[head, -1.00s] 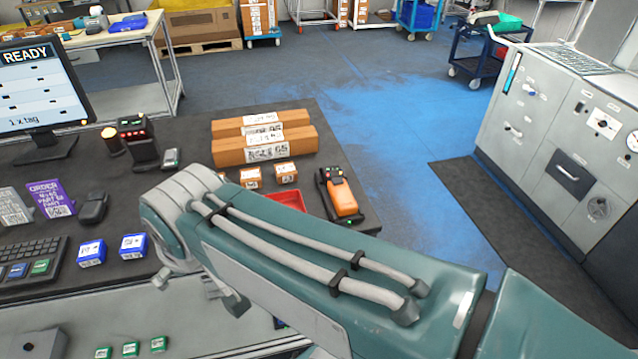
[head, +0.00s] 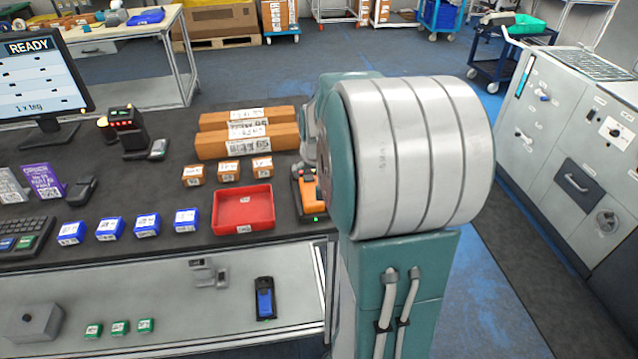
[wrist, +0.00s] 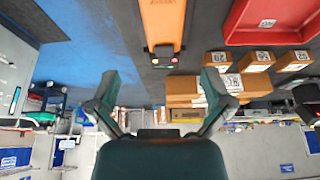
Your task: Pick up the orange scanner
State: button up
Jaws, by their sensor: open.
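The orange scanner (head: 308,197) lies on the dark table near its right edge, in a dark cradle, partly hidden behind my arm in the head view. In the wrist view the orange scanner (wrist: 163,25) is at the top middle, with its dark end pointing down the picture. My gripper (wrist: 164,88) is open and empty, its two fingers spread apart below the scanner in that picture. The gripper does not touch the scanner. In the head view my gripper is hidden behind my large arm joint.
A red tray (head: 243,209) stands left of the scanner. Small orange boxes (head: 228,171) and long cardboard boxes (head: 247,140) lie behind the tray. Several blue boxes (head: 147,225) line the table's front. A blue handheld device (head: 265,299) lies on the lower shelf. Right of the table is open floor.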

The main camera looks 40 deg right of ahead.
aim_at(312, 191)
jog(key=f, duration=0.1)
jog(key=w+f, duration=0.1)
jog(key=f, duration=0.1)
jog(key=shift+w+a+f, duration=0.2)
jog(key=shift+a+f, duration=0.05)
jog(key=shift+f, duration=0.1)
jog(key=x, duration=0.3)
jog(key=d+x, duration=0.1)
jog(key=x, duration=0.1)
jog(key=shift+s+f, duration=0.15)
jog(key=shift+s, duration=0.05)
jog(key=shift+w+a+f, duration=0.1)
jog(key=shift+f, duration=0.15)
jog(key=shift+a, duration=0.2)
jog(key=shift+c, duration=0.3)
jog(key=shift+d, duration=0.15)
jog(key=c, duration=1.2)
